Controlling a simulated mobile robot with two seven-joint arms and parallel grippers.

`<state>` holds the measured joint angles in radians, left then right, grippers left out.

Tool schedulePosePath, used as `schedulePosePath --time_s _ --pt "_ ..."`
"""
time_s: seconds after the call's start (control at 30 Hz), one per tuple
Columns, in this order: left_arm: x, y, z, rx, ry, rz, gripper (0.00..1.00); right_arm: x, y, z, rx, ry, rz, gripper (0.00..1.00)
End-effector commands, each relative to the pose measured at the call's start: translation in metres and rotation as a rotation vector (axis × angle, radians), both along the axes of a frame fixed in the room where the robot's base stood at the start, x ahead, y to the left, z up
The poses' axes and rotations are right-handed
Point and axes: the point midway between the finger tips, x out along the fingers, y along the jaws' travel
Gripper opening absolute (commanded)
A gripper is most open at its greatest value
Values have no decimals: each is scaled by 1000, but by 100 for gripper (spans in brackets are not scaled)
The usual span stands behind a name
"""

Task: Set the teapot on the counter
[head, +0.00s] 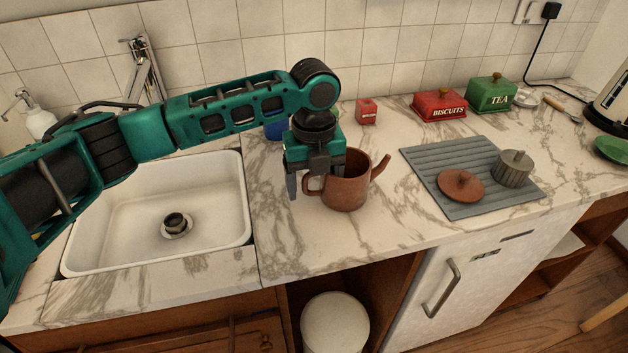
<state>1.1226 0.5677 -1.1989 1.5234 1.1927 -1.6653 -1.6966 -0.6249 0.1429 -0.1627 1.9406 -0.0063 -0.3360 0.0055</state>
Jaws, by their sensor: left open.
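The brown teapot (346,187) stands upright on the marbled counter (300,249), just right of the sink, without its lid. Its spout points right and its handle points left. My left gripper (301,190) is open and points down at the handle side of the teapot. One finger shows left of the handle; the other finger is largely hidden, so I cannot tell whether it touches the teapot. My right gripper is not in view.
A grey ribbed mat (420,162) holds a brown lid (460,186) and a grey lidded pot (513,170). The red biscuits tin (440,107), green tea tin (490,95) and small red box (366,112) stand along the wall. The white sink (120,232) is left.

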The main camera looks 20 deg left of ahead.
Motion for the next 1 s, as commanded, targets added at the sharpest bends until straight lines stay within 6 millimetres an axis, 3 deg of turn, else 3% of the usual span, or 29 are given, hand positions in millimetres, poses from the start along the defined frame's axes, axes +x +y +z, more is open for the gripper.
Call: schedulePosePath --time_s 0.13,0.27,0.7,1.0 --pt "1 0 3 -1 -3 0 76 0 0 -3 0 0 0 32" --pt "1 0 21 -1 -3 0 76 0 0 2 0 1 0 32" --pt "1 -1 108 -2 -2 -1 76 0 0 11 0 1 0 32" --pt "1 0 123 -1 1 1 76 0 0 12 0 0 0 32"
